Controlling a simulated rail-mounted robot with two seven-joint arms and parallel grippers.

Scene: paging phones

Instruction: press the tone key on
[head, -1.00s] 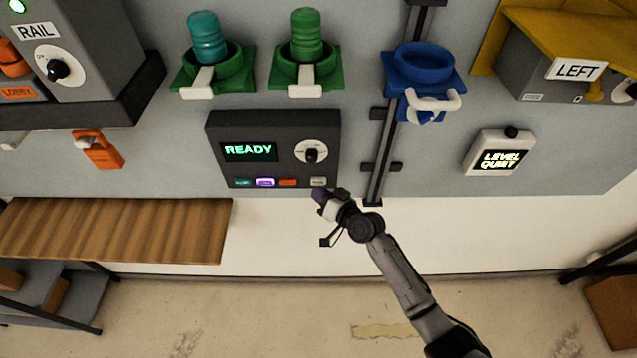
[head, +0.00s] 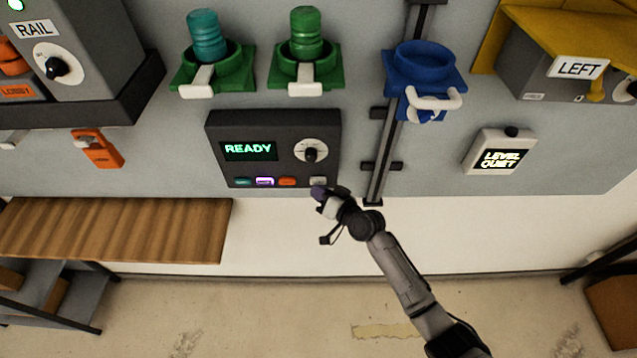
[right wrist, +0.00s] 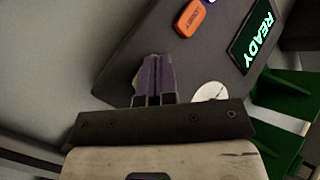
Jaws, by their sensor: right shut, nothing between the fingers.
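The dark paging panel (head: 225,125) on the wall has a green READY screen (head: 249,151) and a white dial (head: 311,151). Along its lower edge are a teal key (head: 243,181), a purple key (head: 265,182), an orange key (head: 287,182) and a grey key (head: 318,181). Their labels are too small to read in the head view, so I cannot tell which is the tone key. My right gripper (head: 319,191) is shut and empty just below the grey key. In the right wrist view its purple fingers (right wrist: 155,62) are together before the panel and hide the grey key; the orange key (right wrist: 191,17) is clear.
Two green holders (head: 235,75) with capped cylinders are above the panel. A blue holder (head: 425,70) is on a vertical rail (head: 377,175) to the right. A wooden shelf (head: 115,230) is at lower left.

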